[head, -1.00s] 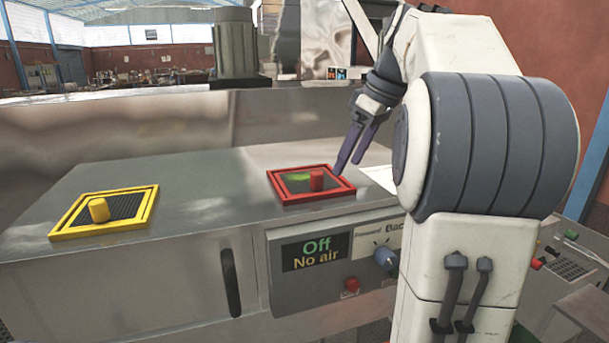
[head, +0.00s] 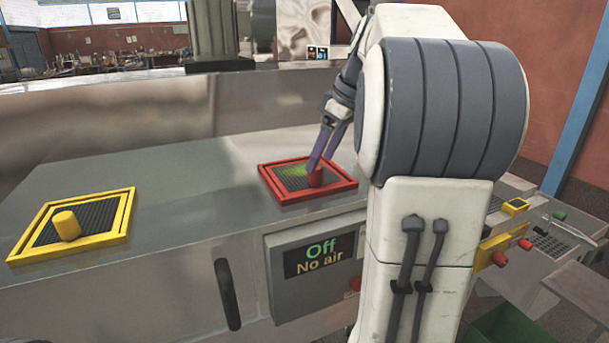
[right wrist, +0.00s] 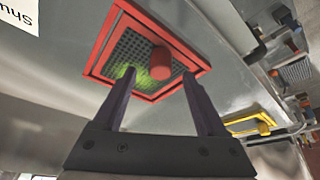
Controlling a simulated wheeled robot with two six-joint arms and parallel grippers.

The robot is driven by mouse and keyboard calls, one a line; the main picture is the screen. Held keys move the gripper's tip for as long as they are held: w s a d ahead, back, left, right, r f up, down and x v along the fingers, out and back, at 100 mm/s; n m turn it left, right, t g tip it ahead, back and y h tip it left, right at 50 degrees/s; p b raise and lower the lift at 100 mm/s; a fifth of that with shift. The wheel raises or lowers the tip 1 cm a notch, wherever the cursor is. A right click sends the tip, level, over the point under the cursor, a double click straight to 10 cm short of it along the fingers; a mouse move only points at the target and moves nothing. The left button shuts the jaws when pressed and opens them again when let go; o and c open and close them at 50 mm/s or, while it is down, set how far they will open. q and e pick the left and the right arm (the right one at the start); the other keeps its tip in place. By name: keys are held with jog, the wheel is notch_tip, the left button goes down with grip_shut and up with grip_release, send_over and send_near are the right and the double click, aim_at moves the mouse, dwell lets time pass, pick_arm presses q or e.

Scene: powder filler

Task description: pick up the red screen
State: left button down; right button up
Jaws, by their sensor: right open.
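The red screen (head: 279,190) lies flat on the metal top of the machine, a square red frame with dark mesh and a red knob (head: 316,177). Some green powder shows on its mesh. It also shows in the right wrist view (right wrist: 105,45), with its knob (right wrist: 160,62) beyond the fingertips. My right gripper (head: 314,168) is at the knob in the head view. In the right wrist view the right gripper (right wrist: 160,80) is open, its two fingers apart with the knob between their lines, and nothing is held. My left gripper is not in view.
A yellow screen (head: 72,228) with a yellow knob lies to the left on the same metal top (head: 190,190). A panel reading "Off, No air" (head: 312,258) is on the machine's front. A dark cylinder (head: 212,30) stands behind. The top between the screens is clear.

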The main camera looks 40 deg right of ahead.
jog(key=shift+p+x, duration=0.7)
jog(key=shift+x, duration=1.6)
grip_shut()
jog(key=shift+r, duration=0.15)
